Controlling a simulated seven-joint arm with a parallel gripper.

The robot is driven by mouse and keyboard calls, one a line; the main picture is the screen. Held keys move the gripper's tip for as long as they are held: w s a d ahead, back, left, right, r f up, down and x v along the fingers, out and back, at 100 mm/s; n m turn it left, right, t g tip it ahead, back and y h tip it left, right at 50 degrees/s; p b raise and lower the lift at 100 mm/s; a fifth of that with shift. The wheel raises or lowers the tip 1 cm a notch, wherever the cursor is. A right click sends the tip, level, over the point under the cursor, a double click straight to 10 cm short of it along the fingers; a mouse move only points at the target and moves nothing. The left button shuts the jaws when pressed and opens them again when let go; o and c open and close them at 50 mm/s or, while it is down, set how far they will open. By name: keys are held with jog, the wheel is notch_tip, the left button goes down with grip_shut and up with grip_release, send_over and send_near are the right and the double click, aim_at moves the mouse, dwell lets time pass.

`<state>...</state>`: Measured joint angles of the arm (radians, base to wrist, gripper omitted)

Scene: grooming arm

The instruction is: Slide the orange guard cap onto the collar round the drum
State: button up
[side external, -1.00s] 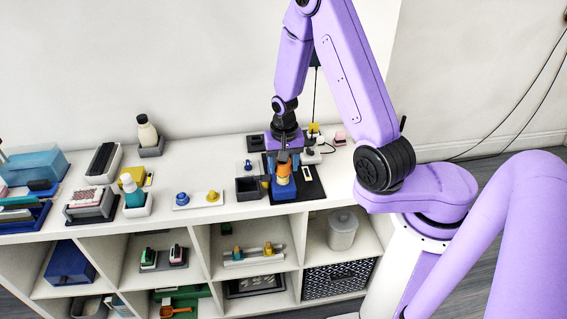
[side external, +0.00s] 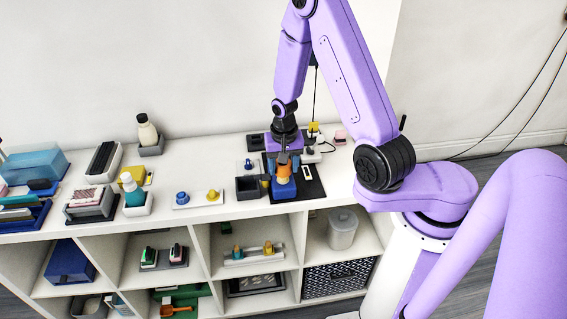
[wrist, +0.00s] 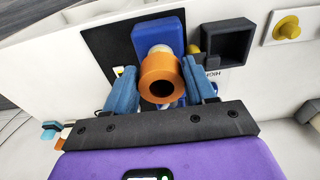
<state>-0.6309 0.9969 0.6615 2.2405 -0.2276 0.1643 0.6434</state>
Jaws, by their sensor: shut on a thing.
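The orange guard cap (wrist: 152,66) is a short ring with a dark round hole. My gripper (wrist: 158,70) is shut on it, one blue finger on each side. Beyond the cap in the wrist view is a blue block (wrist: 158,36), with a pale rounded part (wrist: 164,49) between the two. This pale part may be the drum; the cap hides most of it, and I cannot make out the collar. In the side view the cap (side external: 284,173) is close over the blue block (side external: 283,190). I cannot tell whether they touch.
A dark open box (wrist: 228,45) stands beside the block on the right in the wrist view. A dark mat (side external: 313,184) lies under the block on the white shelf top. A white plate with blue and yellow knobs (side external: 197,199) lies to the left.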

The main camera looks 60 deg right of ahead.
aim_at(284, 173)
jog(key=shift+f, duration=1.5)
jog(key=o, duration=1.4)
notch_tip(284, 173, up, 17)
jog(key=s+a, duration=0.1)
jog(key=shift+r, duration=0.15)
jog(key=shift+a, duration=0.1)
